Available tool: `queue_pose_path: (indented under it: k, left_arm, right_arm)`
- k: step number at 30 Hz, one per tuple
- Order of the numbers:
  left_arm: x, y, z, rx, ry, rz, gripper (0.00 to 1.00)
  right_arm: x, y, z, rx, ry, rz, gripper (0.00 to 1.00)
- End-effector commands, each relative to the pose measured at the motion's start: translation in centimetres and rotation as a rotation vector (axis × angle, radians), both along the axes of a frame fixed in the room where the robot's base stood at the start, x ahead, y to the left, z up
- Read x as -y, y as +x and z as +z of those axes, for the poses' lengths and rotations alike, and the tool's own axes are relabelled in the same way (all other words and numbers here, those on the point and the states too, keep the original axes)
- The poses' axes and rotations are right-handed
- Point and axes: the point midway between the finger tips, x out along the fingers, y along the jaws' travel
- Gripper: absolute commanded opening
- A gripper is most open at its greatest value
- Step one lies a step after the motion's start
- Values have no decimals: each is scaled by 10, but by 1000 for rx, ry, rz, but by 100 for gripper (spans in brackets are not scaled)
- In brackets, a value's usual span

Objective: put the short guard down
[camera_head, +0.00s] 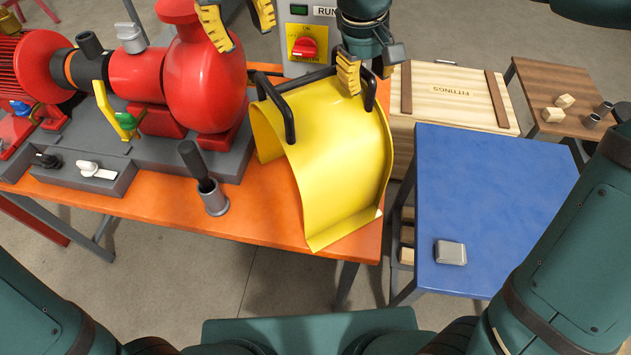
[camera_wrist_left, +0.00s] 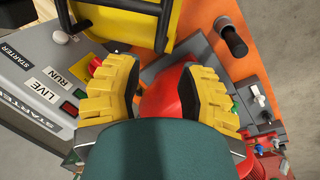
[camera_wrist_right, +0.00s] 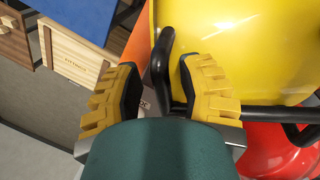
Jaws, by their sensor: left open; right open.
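The short guard (camera_head: 325,155) is a yellow curved cover with two black handles. It appears to stand on the right end of the orange bench (camera_head: 250,226), beside the red pump. My left gripper (camera_head: 240,22) is open and empty, behind and left of the guard; in the left wrist view the guard's black handle (camera_wrist_left: 122,8) lies beyond its fingers. My right gripper (camera_head: 366,72) is open at the guard's far right handle. In the right wrist view that handle (camera_wrist_right: 163,65) shows between the spread fingers; I cannot tell whether they touch it.
The red pump (camera_head: 205,80) stands close left of the guard. A grey cup with a black handle (camera_head: 205,180) is on the bench. A control box with a red switch (camera_head: 303,45) is behind. A blue table (camera_head: 490,190), mostly clear, and a fittings crate (camera_head: 455,92) are right.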

Motion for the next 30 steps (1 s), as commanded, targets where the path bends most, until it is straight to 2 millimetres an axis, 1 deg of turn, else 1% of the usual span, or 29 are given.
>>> queue_pose_path:
  k: [1, 4, 8, 11, 14, 21, 24, 27, 30]
  left_arm:
    - [-1, 0, 7, 3, -1, 0, 39]
    - [-3, -1, 16, 1, 0, 0, 39]
    - [-4, -2, 21, 0, 1, -1, 39]
    - [-4, -2, 22, 0, 1, -1, 39]
    - [-4, -2, 22, 0, 1, 0, 39]
    - [-4, -2, 21, 0, 0, 0, 39]
    - [-4, -2, 21, 0, 0, 0, 39]
    - [-4, -2, 21, 0, 0, 0, 39]
    - [-4, -2, 21, 0, 0, 0, 39]
  right_arm:
    - [0, 0, 0, 0, 0, 0, 38]
    - [0, 0, 0, 0, 0, 0, 38]
    - [-1, 0, 2, 1, 0, 0, 38]
    - [-3, -1, 11, 2, 1, 1, 38]
    - [-6, -2, 27, 3, 3, 2, 38]
    - [-14, -6, 76, 4, 2, 1, 38]
    - [-17, -8, 93, 4, 2, 1, 38]
    - [-19, -9, 105, 2, 1, 0, 38]
    - [-21, -10, 114, 2, 1, 0, 38]
